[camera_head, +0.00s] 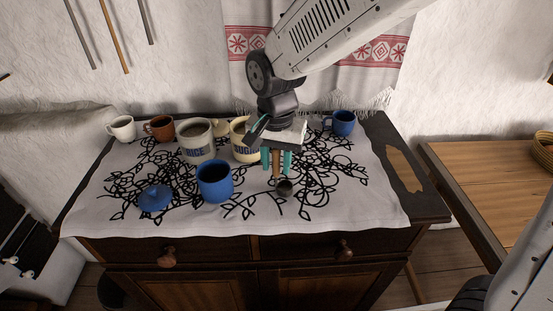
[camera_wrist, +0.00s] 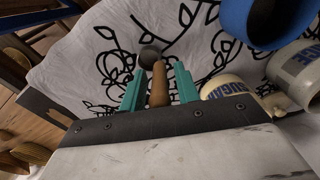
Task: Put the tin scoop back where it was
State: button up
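The scoop has a brown wooden handle (camera_head: 276,164) and a small dark metal bowl (camera_head: 284,187), which is toward the front of the cloth. My gripper (camera_head: 277,170) points down over the right-middle of the cloth, its teal fingers on either side of the handle. In the wrist view the handle (camera_wrist: 159,85) runs between the fingers (camera_wrist: 160,77), with a narrow gap on each side, so the gripper looks open around it. The bowl (camera_wrist: 149,56) lies beyond the fingertips. The handle's end is hidden by my gripper. I cannot tell whether the scoop touches the cloth.
A blue open canister (camera_head: 214,184) stands left of my gripper, with a blue lid (camera_head: 155,198) farther left. White (camera_head: 122,129), brown (camera_head: 160,128) and blue (camera_head: 341,123) mugs line the back. The cloth's right front is clear.

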jog(key=shift+r, duration=0.15)
notch_tip(320, 180, up, 12)
jog(key=shift+r, duration=0.1)
dwell(0.5)
jog(key=shift+s+d, duration=0.1)
jog(key=s+d+r+n, duration=0.15)
jog(key=s+d, duration=0.45)
jog(key=d, duration=0.6)
jog(key=s+d+f+n+t, duration=0.1)
jog(key=s+d+f+n, duration=0.1)
jog(key=s+d, duration=0.8)
jog(key=s+f, duration=0.1)
jog(key=s, duration=0.2)
jog(key=shift+s+d, duration=0.25)
jog(key=shift+a+n, duration=0.1)
jog(key=shift+n, duration=0.15)
